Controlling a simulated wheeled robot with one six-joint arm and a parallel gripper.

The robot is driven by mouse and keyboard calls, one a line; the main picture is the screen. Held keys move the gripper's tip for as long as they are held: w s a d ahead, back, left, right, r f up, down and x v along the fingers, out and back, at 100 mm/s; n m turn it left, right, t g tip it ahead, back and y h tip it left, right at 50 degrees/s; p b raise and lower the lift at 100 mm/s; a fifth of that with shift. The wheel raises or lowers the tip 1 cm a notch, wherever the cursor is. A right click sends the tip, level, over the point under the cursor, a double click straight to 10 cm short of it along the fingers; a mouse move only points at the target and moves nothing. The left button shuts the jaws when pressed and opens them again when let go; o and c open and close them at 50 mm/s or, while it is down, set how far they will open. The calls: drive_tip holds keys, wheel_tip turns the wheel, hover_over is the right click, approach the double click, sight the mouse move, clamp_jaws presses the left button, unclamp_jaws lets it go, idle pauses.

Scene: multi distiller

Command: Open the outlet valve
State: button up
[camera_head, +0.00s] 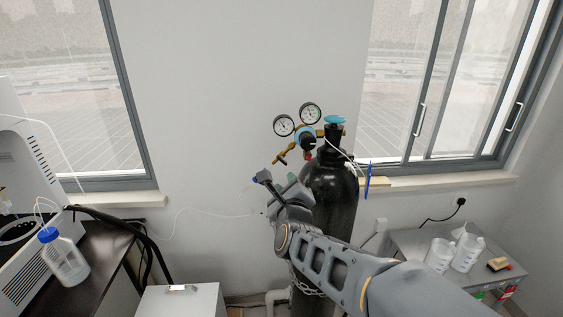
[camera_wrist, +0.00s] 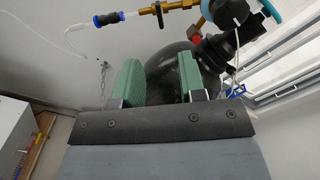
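A black gas cylinder (camera_head: 330,182) stands by the wall with a brass regulator on top. Its two round gauges (camera_head: 284,125) (camera_head: 311,113) face me. A brass outlet fitting (camera_head: 281,159) angles down to the left; I take it for the outlet valve. In the wrist view this brass fitting (camera_wrist: 160,13) is at the top, joined to a blue-and-black hose connector (camera_wrist: 110,18). My gripper (camera_wrist: 158,75) has two green fingers apart, with nothing between them. In the head view my gripper (camera_head: 276,186) is below the fitting, apart from it. The cylinder's lower part is partly hidden by my arm.
A teal handwheel (camera_head: 335,120) tops the cylinder. A dark bench with a blue-capped bottle (camera_head: 64,256) is at left, and a white box (camera_head: 181,300) at lower left. A grey side table (camera_head: 407,241) with white containers is at right. Windows flank the wall.

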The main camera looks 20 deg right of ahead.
sight(282, 161)
drive_tip(key=w+d+p, duration=0.1)
drive_tip(key=w, duration=0.3)
drive_tip(key=w+p, duration=0.1)
drive_tip(key=w, duration=0.3)
drive_tip(key=w+d+p, duration=0.1)
drive_tip(key=w+p, duration=0.1)
drive_tip(key=w, duration=0.2)
drive_tip(key=shift+w+d, duration=0.3)
clamp_jaws()
